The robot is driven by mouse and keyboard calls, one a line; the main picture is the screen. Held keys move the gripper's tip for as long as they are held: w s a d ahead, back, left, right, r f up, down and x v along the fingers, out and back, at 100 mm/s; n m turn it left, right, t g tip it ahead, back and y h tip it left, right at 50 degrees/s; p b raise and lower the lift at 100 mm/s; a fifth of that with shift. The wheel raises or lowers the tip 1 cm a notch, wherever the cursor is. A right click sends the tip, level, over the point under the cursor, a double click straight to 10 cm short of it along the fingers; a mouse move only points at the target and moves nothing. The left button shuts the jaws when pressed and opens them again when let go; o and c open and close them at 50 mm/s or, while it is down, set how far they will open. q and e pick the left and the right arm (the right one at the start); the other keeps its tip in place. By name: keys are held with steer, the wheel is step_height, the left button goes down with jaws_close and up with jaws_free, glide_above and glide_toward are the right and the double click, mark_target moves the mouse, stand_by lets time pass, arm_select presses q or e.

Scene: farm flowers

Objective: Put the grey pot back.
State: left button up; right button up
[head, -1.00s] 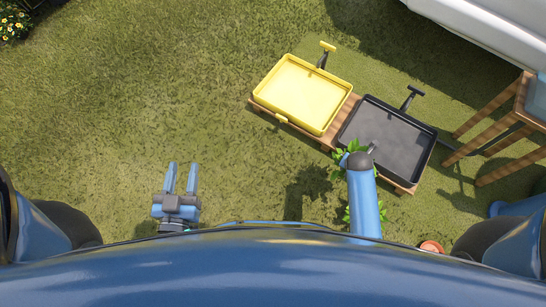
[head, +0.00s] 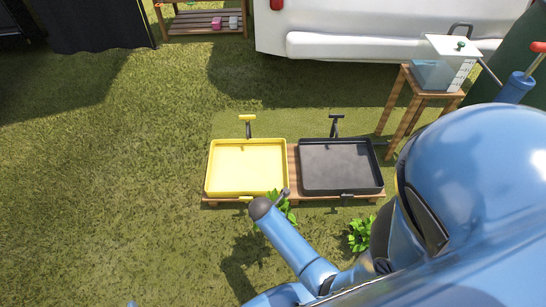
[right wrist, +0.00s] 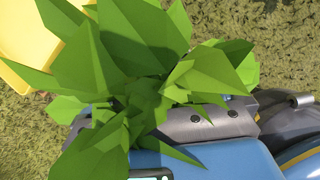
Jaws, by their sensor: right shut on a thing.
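My right gripper (right wrist: 205,125) is shut on a leafy green plant (right wrist: 125,50), whose leaves cover much of the right wrist view. The leaves hide its pot and the place of contact, so I cannot see the pot's colour. In the head view the plant (head: 287,208) shows beside my right arm's end, at the front edge of the yellow tray (head: 246,166); that gripper is hidden there. A black tray (head: 340,165) stands right of the yellow one and looks empty. Only a tiny blue tip of what looks like my left gripper (head: 131,303) shows at the bottom edge.
Both trays sit on a low wooden pallet (head: 292,165). A second leafy plant (head: 360,235) stands in front, partly behind my arm. A wooden stand (head: 394,105) with a clear water container (head: 437,72) is at the right. Open grass lies left of the trays.

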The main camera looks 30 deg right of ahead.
steer(key=shift+f+m, duration=0.3)
steer(key=shift+f, duration=0.05)
steer(key=shift+f+b, duration=6.55)
steer(key=shift+f, duration=3.05)
steer(key=shift+f, duration=0.1)
steer(key=o, duration=0.9)
steer(key=shift+c, duration=0.2)
